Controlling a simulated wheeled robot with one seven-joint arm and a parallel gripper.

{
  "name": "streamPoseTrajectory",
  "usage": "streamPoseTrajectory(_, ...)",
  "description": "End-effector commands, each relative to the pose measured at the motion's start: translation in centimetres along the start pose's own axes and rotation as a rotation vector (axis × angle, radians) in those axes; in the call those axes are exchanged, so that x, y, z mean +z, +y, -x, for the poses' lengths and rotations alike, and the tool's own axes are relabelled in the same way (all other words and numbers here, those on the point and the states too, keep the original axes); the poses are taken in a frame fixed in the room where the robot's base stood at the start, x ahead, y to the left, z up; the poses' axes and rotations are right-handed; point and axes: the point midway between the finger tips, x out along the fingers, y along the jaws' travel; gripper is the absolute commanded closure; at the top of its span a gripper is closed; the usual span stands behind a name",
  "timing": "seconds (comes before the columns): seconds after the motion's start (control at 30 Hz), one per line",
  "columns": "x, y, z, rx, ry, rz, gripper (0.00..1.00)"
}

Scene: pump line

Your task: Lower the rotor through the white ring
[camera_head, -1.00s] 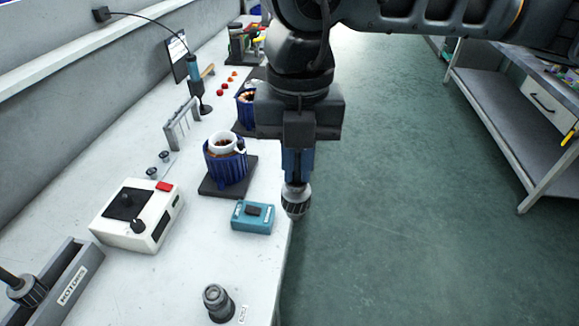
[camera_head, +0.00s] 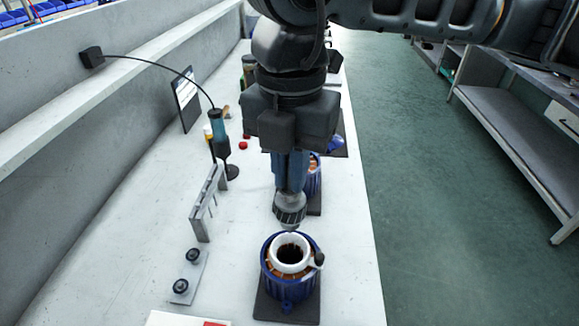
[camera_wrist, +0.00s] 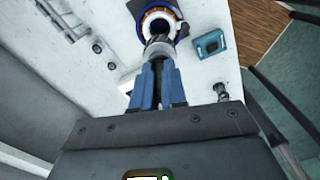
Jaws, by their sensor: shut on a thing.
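The rotor (camera_head: 289,209) is a grey ribbed cylinder hanging upright from my gripper (camera_head: 291,180), whose blue fingers are shut on its top. The white ring (camera_head: 291,267) sits in the mouth of a blue finned motor housing (camera_head: 287,290) with copper windings, on a dark base plate. In the head view the rotor is above and slightly behind the ring, apart from it. In the wrist view the rotor (camera_wrist: 160,47) is in front of my gripper (camera_wrist: 158,75), and its tip overlaps the near part of the white ring (camera_wrist: 157,19). The gap in height is hard to judge.
A second blue housing (camera_head: 314,181) stands behind the rotor, partly hidden. A grey rack (camera_head: 207,204) and a plate with two black knobs (camera_head: 187,275) are to the left. A teal box (camera_wrist: 210,43) lies right of the housing in the wrist view.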

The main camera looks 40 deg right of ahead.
Motion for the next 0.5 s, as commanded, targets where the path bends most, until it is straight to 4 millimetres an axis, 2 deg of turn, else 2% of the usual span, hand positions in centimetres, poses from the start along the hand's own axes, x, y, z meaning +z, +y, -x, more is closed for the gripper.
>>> streamPoseTrajectory(0.17,0.0,0.0,-0.6,0.001,0.001,-0.001,1.0)
streamPoseTrajectory(0.5,0.0,0.0,-3.2,0.002,0.002,-0.001,1.0)
